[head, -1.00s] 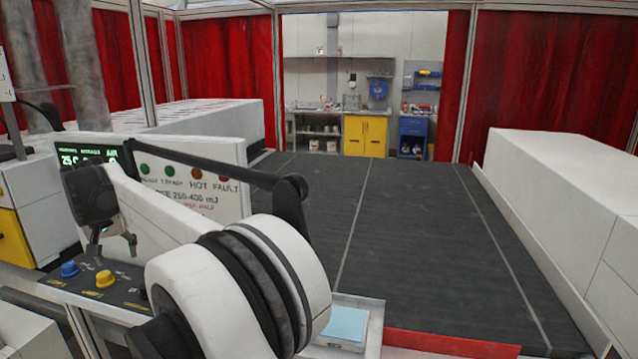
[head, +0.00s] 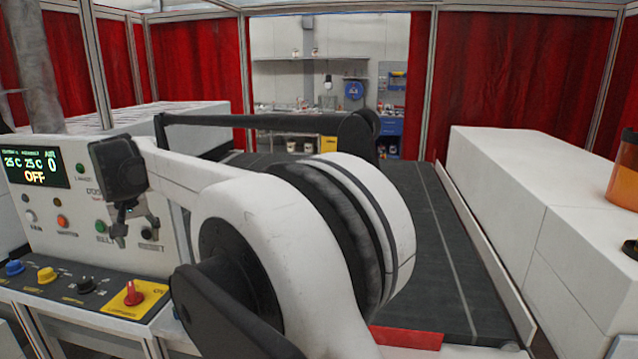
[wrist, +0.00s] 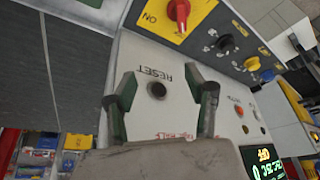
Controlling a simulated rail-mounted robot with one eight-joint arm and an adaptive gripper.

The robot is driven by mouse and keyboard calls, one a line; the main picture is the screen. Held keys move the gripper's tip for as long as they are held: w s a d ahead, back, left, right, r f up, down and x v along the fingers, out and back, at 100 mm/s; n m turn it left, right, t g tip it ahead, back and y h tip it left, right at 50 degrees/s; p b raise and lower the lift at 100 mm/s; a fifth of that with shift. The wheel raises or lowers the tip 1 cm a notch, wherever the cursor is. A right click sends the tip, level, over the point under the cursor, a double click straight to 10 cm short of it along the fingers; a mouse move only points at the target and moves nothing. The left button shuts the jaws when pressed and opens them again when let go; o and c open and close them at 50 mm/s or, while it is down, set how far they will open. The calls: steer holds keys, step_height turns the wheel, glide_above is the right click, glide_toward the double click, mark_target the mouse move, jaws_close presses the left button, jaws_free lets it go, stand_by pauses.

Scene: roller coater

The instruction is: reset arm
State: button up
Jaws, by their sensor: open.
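My gripper (head: 128,228) hangs at the end of my folded white and black arm, in front of the control panel (head: 60,190) on the left of the head view. It is open and empty. In the wrist view the two dark fingers of my gripper (wrist: 162,88) stand apart in front of the panel face. A dark round button (wrist: 157,90) labelled RESET shows between them. I cannot tell how far the fingertips are from the panel. In the head view the panel's green display (head: 34,168) reads OFF.
A red knob on a yellow plate (head: 133,293), a yellow knob (head: 46,274) and a blue knob (head: 14,267) sit on the panel's lower ledge. A dark conveyor bed (head: 425,220) lies behind my arm. A long white housing (head: 500,190) and an amber container (head: 624,180) are at right.

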steer(key=w+d+r+m+b, duration=0.1)
steer(key=d+r, duration=0.1)
steer(key=d, duration=0.7)
steer(key=d+r, duration=0.3)
steer(key=d, duration=0.7)
steer(key=s+d+m+t+b, duration=0.1)
steer(key=s+d, duration=0.2)
steer(key=d, duration=0.8)
steer(key=s+d+m+t+b, duration=0.1)
steer(key=s+d, duration=0.3)
steer(key=d, duration=0.6)
steer(key=s+d+f+m+h+b, duration=0.1)
steer(key=s+d+f, duration=0.7)
steer(key=s+d, duration=0.3)
steer(key=s+d+f+m+t+h+b, duration=0.1)
steer(key=s+d+f+m, duration=0.1)
steer(key=s+d+f, duration=0.6)
steer(key=s+d, duration=0.4)
steer(key=shift+s+d+h, duration=0.2)
steer(key=shift+d+h, duration=0.1)
